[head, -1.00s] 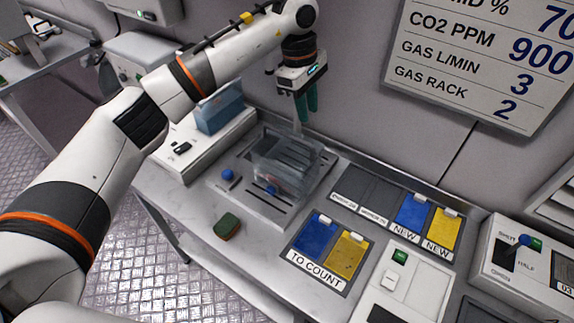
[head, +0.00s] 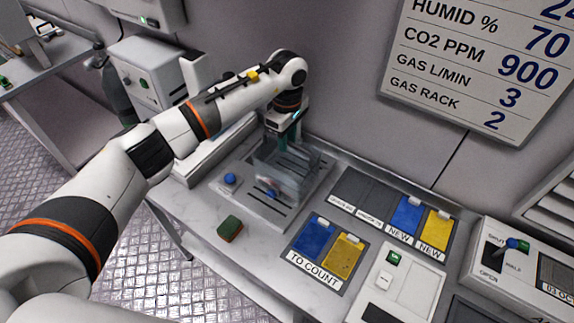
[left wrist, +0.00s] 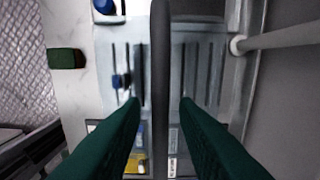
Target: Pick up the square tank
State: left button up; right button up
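The square tank (head: 290,176) is a clear, see-through box standing on a grey slotted tray (head: 262,212) on the bench. My left gripper (head: 291,134) is just above the tank's back part, pointing down. In the left wrist view, its two dark green fingers (left wrist: 161,104) are apart. A dark upright strip (left wrist: 160,60), which looks like the tank's wall or rim seen from above, runs between them, with gaps on both sides. I cannot tell whether the fingertips are below the rim. My right gripper is not in view.
A blue knob (head: 230,179) is on the tray's left. A green sponge (head: 229,228) lies in front. Blue and yellow cards sit in the TO COUNT holder (head: 304,272) at right. The wall stands close behind the tank.

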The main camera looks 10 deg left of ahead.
pick_arm(q)
jog(key=shift+f, duration=0.65)
jog(key=shift+f+b, duration=0.3)
jog(key=shift+b, duration=0.15)
dwell(0.3)
grip_shut()
